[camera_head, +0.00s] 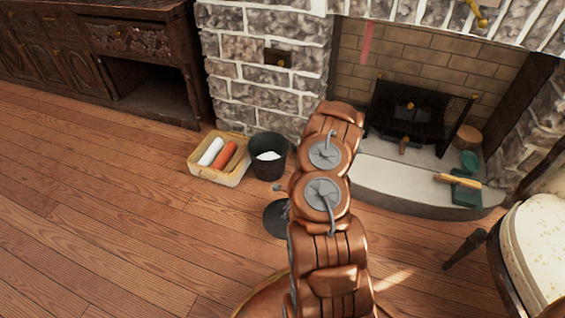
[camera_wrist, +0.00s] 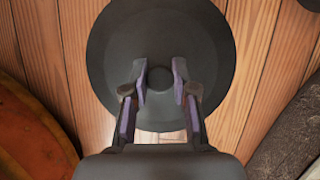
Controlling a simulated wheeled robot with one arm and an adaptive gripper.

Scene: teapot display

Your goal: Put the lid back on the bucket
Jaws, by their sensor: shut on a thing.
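The dark bucket (camera_head: 265,172) stands upright and uncovered on the wooden floor, with something white inside. The round dark lid (camera_head: 275,220) is in front of it, partly hidden behind my arm. In the wrist view the lid (camera_wrist: 205,40) fills the middle, flat side facing me, with a small round knob (camera_wrist: 160,79) at its centre. My gripper (camera_wrist: 160,82) is shut on the knob, one purple-padded finger on each side. In the head view my arm hides most of the gripper. I cannot tell how high the lid is above the floor.
A tray (camera_head: 232,181) with a white and an orange roll stands left of the bucket. The stone fireplace (camera_head: 262,95) is behind, with a pale hearth (camera_head: 390,190) to the right. A round wooden piece (camera_head: 262,298) is near my arm. The left floor is clear.

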